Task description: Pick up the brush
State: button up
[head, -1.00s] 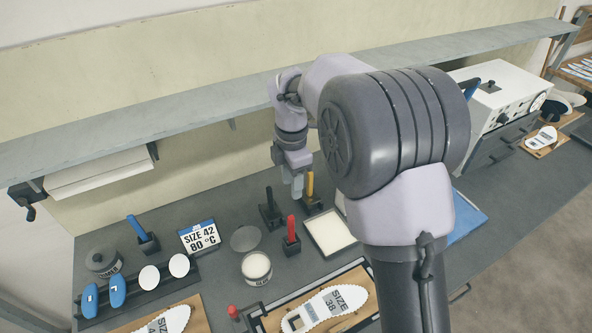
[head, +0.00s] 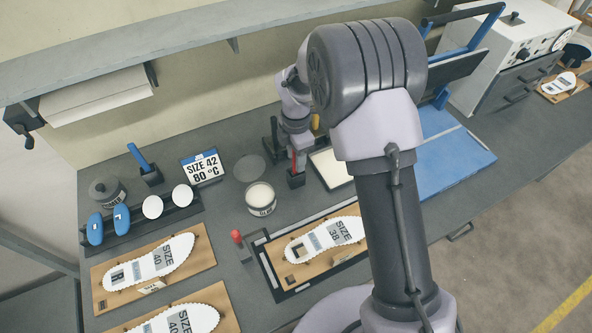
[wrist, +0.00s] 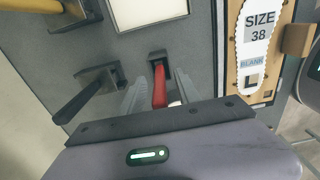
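A tool with a red handle (head: 294,162) stands upright in a small black holder (head: 296,180). Its lower end is hidden, so I cannot tell from its shape whether it is the brush. My gripper (head: 297,153) is down at this handle. In the wrist view, my gripper (wrist: 159,84) is open, with one finger on each side of the red handle (wrist: 160,90) and gaps showing. A black-handled tool (wrist: 82,102) and a yellow-handled one (wrist: 28,5) stand in holders to the left in the wrist view.
A white-topped tray (head: 330,168), an open tin (head: 261,198) and a round grey disc (head: 249,168) are close by. A size 38 insole (head: 322,240) lies on a board in front. A blue-handled tool (head: 137,156) stands at the left. A shelf (head: 180,62) runs above the bench.

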jog(key=shift+r, duration=0.1)
grip_shut()
